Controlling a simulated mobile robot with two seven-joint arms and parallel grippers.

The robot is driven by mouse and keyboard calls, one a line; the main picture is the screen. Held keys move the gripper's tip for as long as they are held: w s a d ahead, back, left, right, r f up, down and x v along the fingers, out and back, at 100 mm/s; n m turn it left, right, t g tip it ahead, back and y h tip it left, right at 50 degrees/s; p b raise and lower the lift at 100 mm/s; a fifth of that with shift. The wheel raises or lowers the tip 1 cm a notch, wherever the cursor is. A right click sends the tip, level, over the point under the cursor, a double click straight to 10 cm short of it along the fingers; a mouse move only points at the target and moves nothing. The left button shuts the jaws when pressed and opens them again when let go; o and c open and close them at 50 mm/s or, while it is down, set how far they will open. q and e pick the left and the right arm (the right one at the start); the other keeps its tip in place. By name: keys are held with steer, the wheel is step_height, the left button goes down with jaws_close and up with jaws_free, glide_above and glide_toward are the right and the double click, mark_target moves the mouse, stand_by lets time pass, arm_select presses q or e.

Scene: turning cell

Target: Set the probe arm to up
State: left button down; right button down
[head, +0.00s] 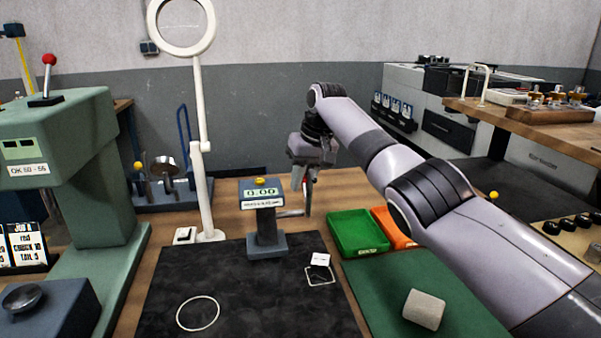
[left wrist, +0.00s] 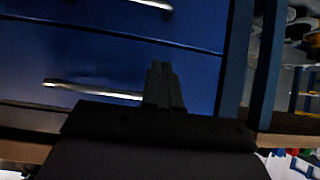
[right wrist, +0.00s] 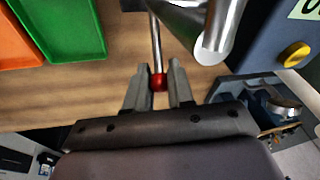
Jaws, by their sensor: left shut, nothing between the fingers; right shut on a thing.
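The gauge (head: 262,195) stands upright on the dark mat, its display reading 0.00. A metal rod (head: 292,213) sticks out from its right side, roughly level. In the right wrist view a thin rod (right wrist: 155,40) ends in a red ball (right wrist: 159,83), beside a thicker silver cylinder (right wrist: 213,38). My right gripper (head: 305,184) is at the gauge's right side; in its wrist view its fingers (right wrist: 159,80) are shut on the red ball. My left gripper (left wrist: 163,68) is shut and empty before blue drawers (left wrist: 120,50); it is outside the head view.
A green tray (head: 357,252) and an orange tray (head: 394,240) lie right of the gauge. A magnifier lamp (head: 200,140) stands to its left, near a green press (head: 75,170). The dark mat (head: 240,300) is mostly clear.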

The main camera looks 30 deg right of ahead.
arm_select(q)
steer(key=shift+w+r, duration=0.2)
steer(key=shift+w, duration=0.2)
arm_select(e)
steer(key=shift+w+f, duration=0.1)
steer(key=c, duration=1)
jaws_free()
steer(key=shift+w+g, duration=0.1)
steer(key=shift+g, duration=0.2)
steer(key=shift+d+r, duration=0.1)
steer(key=shift+r, duration=0.35)
arm_select(q)
steer(key=shift+f, duration=0.25)
arm_select(e)
steer(key=v, duration=0.6)
